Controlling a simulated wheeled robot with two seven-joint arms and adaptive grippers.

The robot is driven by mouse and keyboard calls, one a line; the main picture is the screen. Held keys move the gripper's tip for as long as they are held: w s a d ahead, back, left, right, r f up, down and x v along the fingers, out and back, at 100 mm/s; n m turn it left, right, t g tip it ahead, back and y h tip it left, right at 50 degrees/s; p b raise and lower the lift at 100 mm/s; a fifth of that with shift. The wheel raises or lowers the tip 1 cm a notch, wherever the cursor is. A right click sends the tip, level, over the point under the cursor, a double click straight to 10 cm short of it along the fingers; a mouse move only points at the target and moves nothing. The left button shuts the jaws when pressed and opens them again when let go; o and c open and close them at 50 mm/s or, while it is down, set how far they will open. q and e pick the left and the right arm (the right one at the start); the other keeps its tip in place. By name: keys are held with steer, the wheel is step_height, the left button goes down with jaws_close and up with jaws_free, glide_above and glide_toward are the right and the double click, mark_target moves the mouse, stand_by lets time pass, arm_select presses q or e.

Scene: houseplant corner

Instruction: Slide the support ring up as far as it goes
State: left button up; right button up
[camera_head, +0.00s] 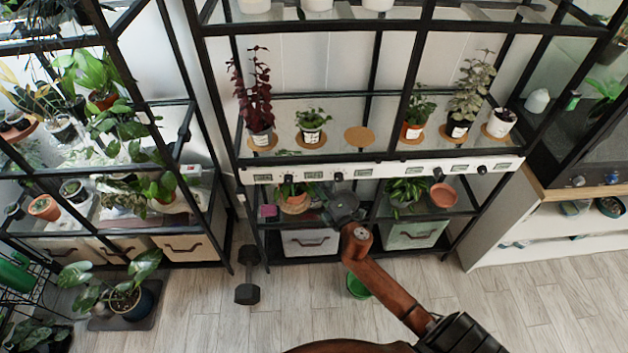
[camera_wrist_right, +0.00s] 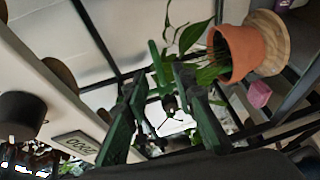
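I cannot pick out a support ring for certain in either view. My right gripper (camera_head: 343,205) is dark and sits in front of the middle rack's lower shelf, just below the white rail. In the right wrist view its dark green fingers (camera_wrist_right: 163,92) stand apart, with a gap between them. A plant in a terracotta pot (camera_wrist_right: 242,53) is beyond the fingers at upper right, its leaves close to the fingertips. The same pot (camera_head: 293,203) is left of the gripper in the head view. My left gripper is not in view.
The white rail (camera_head: 330,174) with knobs and labels runs above the gripper. A pink box (camera_head: 267,210) is at left on the lower shelf. Potted plants line the upper shelf (camera_head: 385,112). A dumbbell (camera_head: 247,278) and a green bucket (camera_head: 357,287) are on the floor.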

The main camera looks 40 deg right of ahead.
steer(key=s+a, duration=0.1)
steer(key=s, duration=0.5)
steer(key=shift+s+r, duration=0.4)
